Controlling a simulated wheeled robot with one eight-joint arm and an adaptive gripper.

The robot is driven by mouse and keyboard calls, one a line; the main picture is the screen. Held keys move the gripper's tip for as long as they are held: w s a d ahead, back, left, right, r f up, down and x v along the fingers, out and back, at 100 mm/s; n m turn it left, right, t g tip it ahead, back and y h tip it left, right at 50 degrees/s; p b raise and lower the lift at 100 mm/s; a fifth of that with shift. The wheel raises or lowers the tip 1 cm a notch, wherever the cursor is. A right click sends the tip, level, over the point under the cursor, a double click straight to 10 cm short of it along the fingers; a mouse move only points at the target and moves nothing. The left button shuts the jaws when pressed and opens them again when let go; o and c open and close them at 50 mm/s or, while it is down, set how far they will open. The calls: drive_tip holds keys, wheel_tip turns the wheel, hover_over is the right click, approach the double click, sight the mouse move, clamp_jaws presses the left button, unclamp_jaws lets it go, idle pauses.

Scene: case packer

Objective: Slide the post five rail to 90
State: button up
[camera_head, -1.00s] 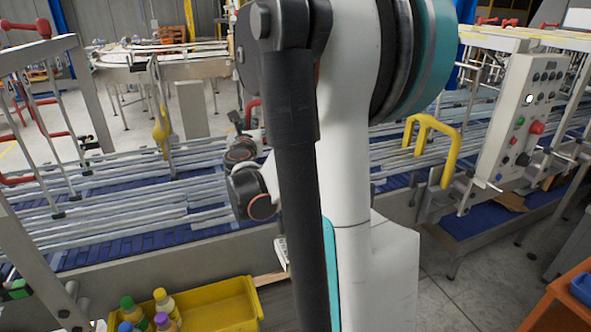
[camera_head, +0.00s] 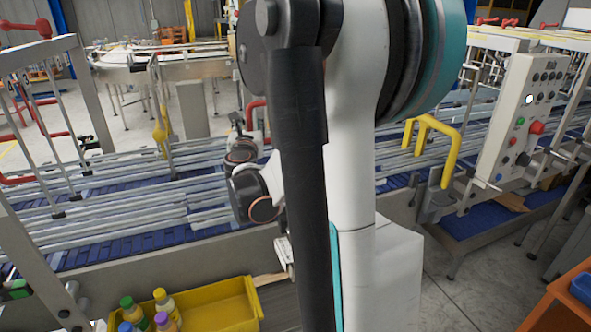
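Long grey guide rails (camera_head: 120,202) run lengthwise over the blue conveyor belt (camera_head: 130,238). Upright posts and rods stand among them, one with a yellow part (camera_head: 160,130). I cannot tell which is post five, and no reading of 90 is legible. My arm fills the middle of the view and hides part of the rails. Its wrist joints show over the conveyor, just left of the upper arm. A small dark end, probably my gripper (camera_head: 237,121), shows beyond them near a red handle (camera_head: 256,106). Its fingers are too small and covered to read.
A yellow bin (camera_head: 215,302) with several capped bottles stands at the front left. A control panel (camera_head: 522,115) with buttons and a yellow bent bar (camera_head: 452,160) are on the right. An orange bin (camera_head: 565,300) is at the lower right. Bare floor shows front right.

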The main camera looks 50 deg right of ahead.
drive_tip(key=v, duration=0.7)
idle(0.7)
idle(0.4)
